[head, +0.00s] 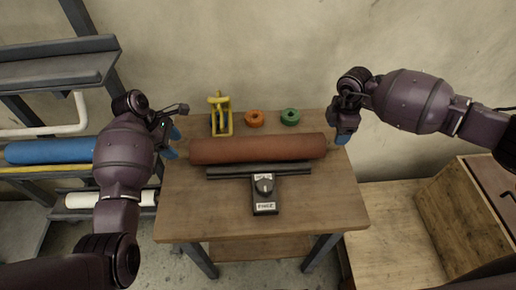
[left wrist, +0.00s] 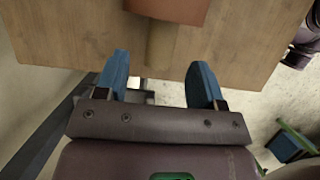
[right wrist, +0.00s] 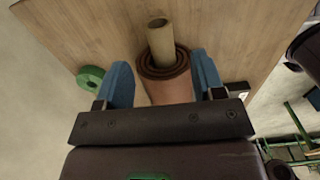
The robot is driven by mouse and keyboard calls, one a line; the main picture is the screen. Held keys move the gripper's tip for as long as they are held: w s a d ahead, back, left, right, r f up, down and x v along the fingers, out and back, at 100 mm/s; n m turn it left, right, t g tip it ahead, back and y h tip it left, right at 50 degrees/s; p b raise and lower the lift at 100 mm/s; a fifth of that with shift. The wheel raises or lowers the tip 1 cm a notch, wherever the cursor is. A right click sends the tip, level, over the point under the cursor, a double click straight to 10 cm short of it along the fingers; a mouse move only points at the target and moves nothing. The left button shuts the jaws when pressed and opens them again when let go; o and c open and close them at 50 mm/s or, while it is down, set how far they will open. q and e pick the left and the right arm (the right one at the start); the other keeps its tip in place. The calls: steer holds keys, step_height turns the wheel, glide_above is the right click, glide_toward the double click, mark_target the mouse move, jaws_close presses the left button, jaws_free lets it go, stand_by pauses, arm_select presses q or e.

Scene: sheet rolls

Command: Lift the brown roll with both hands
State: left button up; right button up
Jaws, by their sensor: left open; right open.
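The brown roll (head: 258,149) lies across the wooden table, left to right. My left gripper (head: 173,143) is open at the roll's left end. In the left wrist view, the light core tube (left wrist: 160,45) sticks out of the brown roll (left wrist: 172,8) and its tip points between the open fingers (left wrist: 159,65). My right gripper (head: 344,138) is open by the roll's right end. In the right wrist view, the core (right wrist: 157,28) and spiral end of the roll (right wrist: 168,88) show between the open fingers (right wrist: 162,65). I cannot tell whether either gripper touches it.
On the table (head: 200,220), a black sealer-like device (head: 264,190) with a long bar lies just in front of the roll. A yellow stand (head: 220,115), an orange ring (head: 254,118) and a green ring (head: 290,117) are behind it. A rack with a blue roll (head: 50,151) is left.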

mark_target(180, 150)
arm_select(q)
steer(key=shift+x, duration=2.4)
arm_select(e)
steer(key=shift+f, duration=3.45)
arm_select(q)
steer(key=shift+r, duration=0.1)
steer(key=shift+c, duration=0.2)
arm_select(e)
steer(key=shift+c, duration=0.2)
arm_select(q)
jaws_close()
arm_select(e)
jaws_close()
arm_select(q)
steer(key=shift+r, duration=0.1)
arm_select(e)
steer(key=shift+r, duration=0.15)
